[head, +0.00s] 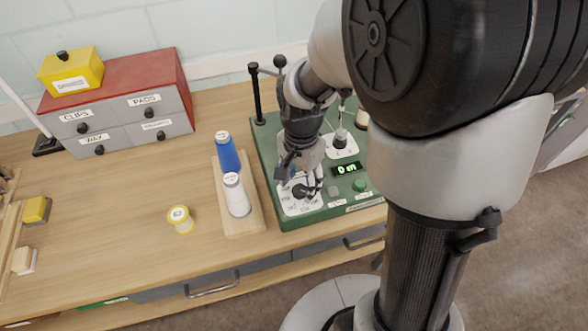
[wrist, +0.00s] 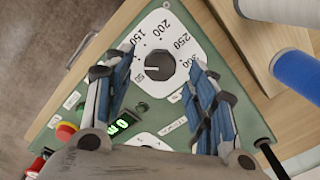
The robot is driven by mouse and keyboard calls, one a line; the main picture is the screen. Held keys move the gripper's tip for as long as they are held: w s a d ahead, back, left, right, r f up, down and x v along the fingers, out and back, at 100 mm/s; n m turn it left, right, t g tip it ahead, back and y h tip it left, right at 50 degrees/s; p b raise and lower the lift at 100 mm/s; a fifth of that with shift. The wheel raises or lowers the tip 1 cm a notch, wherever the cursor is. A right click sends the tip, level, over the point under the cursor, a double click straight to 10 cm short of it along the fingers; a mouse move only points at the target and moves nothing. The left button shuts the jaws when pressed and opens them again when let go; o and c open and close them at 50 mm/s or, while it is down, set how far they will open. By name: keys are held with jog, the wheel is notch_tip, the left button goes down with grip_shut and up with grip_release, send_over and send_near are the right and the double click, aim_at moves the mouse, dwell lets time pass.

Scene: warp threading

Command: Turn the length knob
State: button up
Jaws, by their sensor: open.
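The length knob (wrist: 160,66) is dark and round, on a white dial plate (wrist: 178,33) with printed numbers including 150, 200, 250 and 300. A light pointer line on the knob faces left in the wrist view. The knob also shows in the head view (head: 299,191), partly covered by my gripper. My gripper (wrist: 163,72) is open, with its blue-padded fingers on either side of the knob in the picture; I cannot tell whether they touch it. In the head view my gripper (head: 297,176) points down over the dial. The green-lit display (head: 346,169) reads 0 m.
The green machine (head: 265,150) carries a black post (head: 257,95) and a green button (head: 360,185). Blue (head: 228,153) and white (head: 237,195) thread cones stand on a wooden board to its left.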

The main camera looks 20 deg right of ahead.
jog(key=shift+f, duration=1)
jog(key=c, duration=1.1)
